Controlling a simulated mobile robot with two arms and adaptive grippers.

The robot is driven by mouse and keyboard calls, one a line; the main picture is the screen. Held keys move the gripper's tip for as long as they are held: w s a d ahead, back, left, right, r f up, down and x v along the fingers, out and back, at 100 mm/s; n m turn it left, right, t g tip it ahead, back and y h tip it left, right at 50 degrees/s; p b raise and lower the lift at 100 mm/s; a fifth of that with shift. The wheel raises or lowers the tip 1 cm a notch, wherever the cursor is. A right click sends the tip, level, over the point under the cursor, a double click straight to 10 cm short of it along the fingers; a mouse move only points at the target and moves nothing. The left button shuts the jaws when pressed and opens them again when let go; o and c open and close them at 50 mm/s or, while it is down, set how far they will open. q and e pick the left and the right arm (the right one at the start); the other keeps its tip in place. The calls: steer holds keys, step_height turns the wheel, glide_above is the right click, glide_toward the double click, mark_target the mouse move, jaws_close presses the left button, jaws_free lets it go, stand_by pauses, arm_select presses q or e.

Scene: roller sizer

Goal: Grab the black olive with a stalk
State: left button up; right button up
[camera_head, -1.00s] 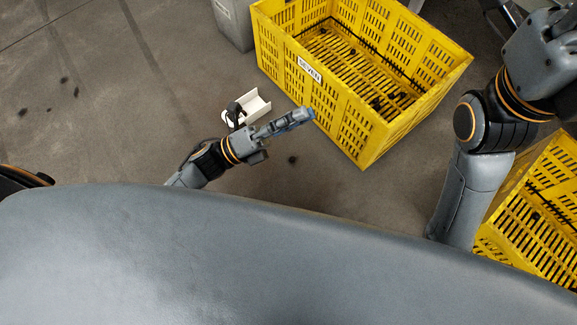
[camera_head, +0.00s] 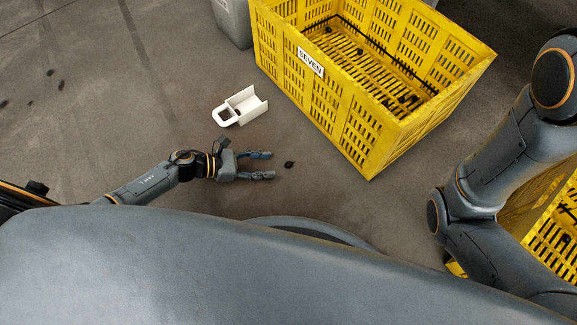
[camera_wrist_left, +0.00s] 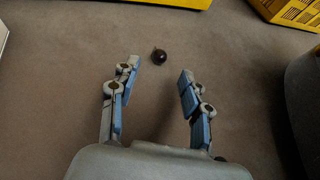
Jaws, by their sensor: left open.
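A small dark olive (camera_head: 289,164) lies on the floor left of the yellow crate. In the left wrist view the olive (camera_wrist_left: 159,56) is round and dark, with what looks like a small stalk on its upper side. My left gripper (camera_head: 272,165) is open and empty, with its fingers pointing right toward the olive. In the left wrist view the olive lies just beyond the fingertips of the left gripper (camera_wrist_left: 157,72), roughly between their lines and nearer the left one. My right arm is at the right of the head view, but its gripper is out of the frame.
A yellow crate (camera_head: 352,150) labelled SEVEN stands to the right, with several dark olives on its floor. A white scoop (camera_head: 240,106) lies behind my left gripper. A second yellow crate (camera_head: 557,225) is at the lower right. A grey bin (camera_head: 233,22) stands at the back.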

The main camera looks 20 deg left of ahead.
mark_target(285, 164)
arm_select(q)
steer(key=b+x, duration=0.3)
steer(key=x, duration=0.2)
steer(key=shift+w+d+f, duration=0.1)
steer(key=shift+f, duration=0.15)
steer(key=shift+w+d, duration=0.1)
steer(key=shift+d, duration=0.1)
steer(key=shift+r, duration=0.1)
steer(key=c, duration=0.8)
